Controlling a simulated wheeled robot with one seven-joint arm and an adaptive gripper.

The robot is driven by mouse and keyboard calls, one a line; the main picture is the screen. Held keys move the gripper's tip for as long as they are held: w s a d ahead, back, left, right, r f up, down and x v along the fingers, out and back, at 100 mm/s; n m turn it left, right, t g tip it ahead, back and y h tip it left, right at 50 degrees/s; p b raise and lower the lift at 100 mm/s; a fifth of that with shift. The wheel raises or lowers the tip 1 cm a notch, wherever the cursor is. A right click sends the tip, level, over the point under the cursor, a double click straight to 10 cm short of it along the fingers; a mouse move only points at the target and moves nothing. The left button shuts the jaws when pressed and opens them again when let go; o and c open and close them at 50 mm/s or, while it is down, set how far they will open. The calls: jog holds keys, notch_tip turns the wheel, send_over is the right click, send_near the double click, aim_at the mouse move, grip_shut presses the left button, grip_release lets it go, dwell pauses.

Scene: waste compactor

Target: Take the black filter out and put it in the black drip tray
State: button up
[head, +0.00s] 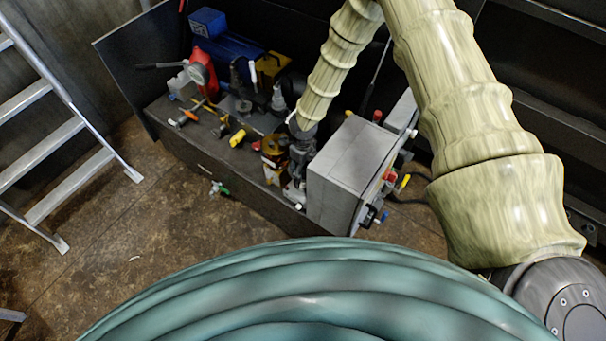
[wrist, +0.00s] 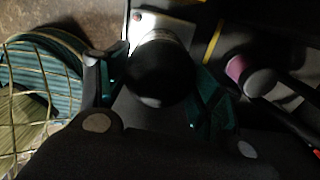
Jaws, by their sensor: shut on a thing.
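The black filter (wrist: 160,72) shows in the wrist view as a dark rounded body between the two fingers of my gripper (wrist: 153,88). My gripper is shut on it. A pale collar shows at its far end, against a light metal plate; I cannot tell whether the filter is still seated there. In the head view my gripper (head: 302,132) is small and dark at the end of my arm, over the machinery left of the grey box. The filter cannot be made out there. I cannot pick out the black drip tray in either view.
A grey box (head: 348,165) stands close to the right of my gripper. A brass-coloured part (head: 273,148), yellow and red fittings and a blue motor (head: 228,42) crowd the dark bench. In the wrist view a pink-ringed knob (wrist: 250,75) is on the right. A ladder (head: 60,130) stands left.

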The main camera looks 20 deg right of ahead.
jog(key=n+p, duration=0.1)
jog(key=n, duration=0.2)
jog(key=shift+s+n, duration=0.1)
jog(key=shift+n, duration=0.2)
jog(key=o, duration=1.1)
jog(key=shift+c, duration=0.4)
